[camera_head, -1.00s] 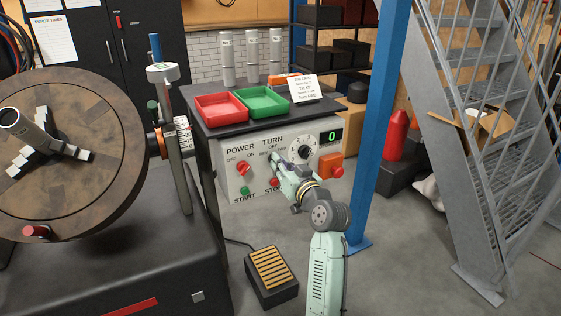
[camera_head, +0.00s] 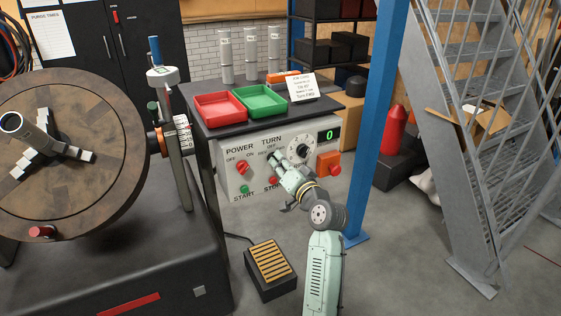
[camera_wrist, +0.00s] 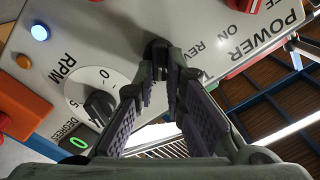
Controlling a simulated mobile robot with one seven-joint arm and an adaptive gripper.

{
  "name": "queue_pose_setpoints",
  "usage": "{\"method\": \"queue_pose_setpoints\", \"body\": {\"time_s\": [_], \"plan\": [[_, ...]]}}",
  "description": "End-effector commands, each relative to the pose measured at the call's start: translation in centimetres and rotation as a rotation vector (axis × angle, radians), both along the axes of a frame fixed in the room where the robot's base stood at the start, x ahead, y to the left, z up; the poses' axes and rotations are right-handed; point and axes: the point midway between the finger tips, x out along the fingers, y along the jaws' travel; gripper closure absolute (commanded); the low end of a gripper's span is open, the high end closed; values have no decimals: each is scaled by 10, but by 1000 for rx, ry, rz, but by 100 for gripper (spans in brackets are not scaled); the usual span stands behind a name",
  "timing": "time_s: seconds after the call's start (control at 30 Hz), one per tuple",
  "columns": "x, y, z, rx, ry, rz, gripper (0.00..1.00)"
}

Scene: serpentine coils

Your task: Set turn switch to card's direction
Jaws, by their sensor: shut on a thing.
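The control box (camera_head: 230,180) has a TURN switch under its TURN label, mostly hidden by my gripper in the head view. In the wrist view the dark switch knob (camera_wrist: 157,50) sits between my fingertips, with the REV label beside it. My gripper (camera_head: 273,157) is shut on this knob, and its two fingers (camera_wrist: 160,80) converge on it in the wrist view. The knob's exact pointing direction is hidden by the fingers. The white card (camera_head: 301,86) stands on the box top; its last line starts with "Turn", but the direction word is too small to read surely.
The red POWER knob (camera_head: 242,167) is left of my gripper, and the RPM dial (camera_head: 302,149) is to its right. An orange box with a red button (camera_head: 334,170) is farther right. A blue post (camera_head: 378,120) stands right of my arm. A foot pedal (camera_head: 270,262) is on the floor.

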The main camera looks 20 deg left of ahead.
Motion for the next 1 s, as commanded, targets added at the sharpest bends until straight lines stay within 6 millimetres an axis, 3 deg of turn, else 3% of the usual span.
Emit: {"method": "queue_pose_setpoints", "body": {"time_s": [0.33,0.37,0.63,1.0], "plan": [[1,-1,1,5,0,-2,100],[1,-1,1,5,0,-2,87],[0,0,1,3,0,-1,69],[-3,-5,0,2,1,-1,69]]}}
